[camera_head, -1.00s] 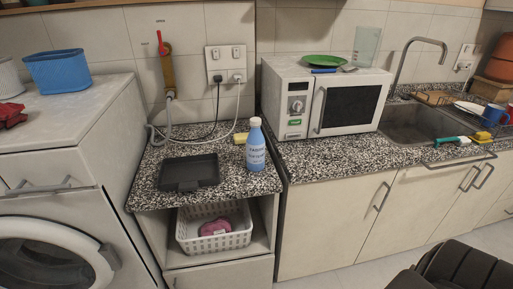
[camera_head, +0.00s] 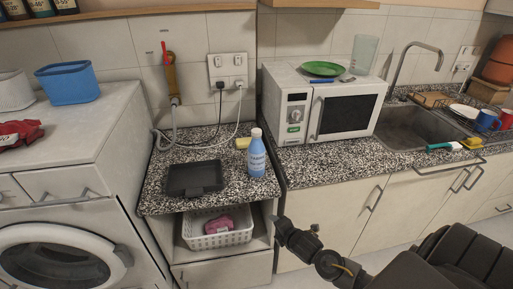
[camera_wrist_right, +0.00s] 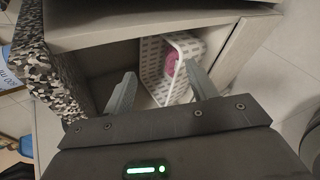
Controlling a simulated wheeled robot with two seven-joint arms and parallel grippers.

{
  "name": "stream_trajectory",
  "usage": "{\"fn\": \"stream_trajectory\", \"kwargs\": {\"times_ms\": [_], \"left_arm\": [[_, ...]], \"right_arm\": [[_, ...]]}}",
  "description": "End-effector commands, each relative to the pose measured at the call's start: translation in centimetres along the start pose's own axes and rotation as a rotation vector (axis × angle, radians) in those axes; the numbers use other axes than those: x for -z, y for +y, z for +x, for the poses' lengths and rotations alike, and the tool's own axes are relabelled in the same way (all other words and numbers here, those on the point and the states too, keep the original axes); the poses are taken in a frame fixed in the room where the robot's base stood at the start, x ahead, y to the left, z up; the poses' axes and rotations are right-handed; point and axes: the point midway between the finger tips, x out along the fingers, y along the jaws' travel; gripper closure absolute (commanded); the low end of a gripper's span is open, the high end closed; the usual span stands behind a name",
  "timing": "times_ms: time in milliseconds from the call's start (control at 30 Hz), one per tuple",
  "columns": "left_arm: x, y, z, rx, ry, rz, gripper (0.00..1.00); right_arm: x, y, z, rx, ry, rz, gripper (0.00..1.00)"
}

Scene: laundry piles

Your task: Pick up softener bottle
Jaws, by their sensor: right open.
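The softener bottle (camera_head: 257,155) is light blue with a white cap and a label. It stands upright on the speckled counter, near the front edge and left of the microwave. A blue lettered edge at the far left of the right wrist view (camera_wrist_right: 5,68) looks like the same bottle. My right gripper (camera_head: 284,226) is in front of the counter, below and right of the bottle and apart from it. In the right wrist view its two fingers (camera_wrist_right: 158,80) are spread with nothing between them, facing the shelf below the counter. My left gripper is not in view.
A dark tray (camera_head: 194,178) lies left of the bottle, and a yellow item (camera_head: 242,143) lies behind it. The microwave (camera_head: 322,103) stands to the right. A white basket (camera_head: 217,228) with a pink item sits on the shelf below. Counter around the bottle's front is clear.

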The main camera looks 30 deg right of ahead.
Motion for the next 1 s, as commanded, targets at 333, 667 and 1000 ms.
{"fn": "stream_trajectory", "kwargs": {"times_ms": [333, 667, 1000], "left_arm": [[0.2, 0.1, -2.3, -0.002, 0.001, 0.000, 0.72], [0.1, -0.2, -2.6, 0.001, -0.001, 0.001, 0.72], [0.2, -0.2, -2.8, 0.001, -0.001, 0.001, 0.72]], "right_arm": [[-2.1, 16.1, -6.8, -0.288, -0.052, -0.558, 0.43], [-6.7, 25.6, -8.2, -0.516, -0.320, -1.198, 0.43], [-7.6, 27.9, -8.4, -0.554, -0.408, -1.350, 0.43]]}}
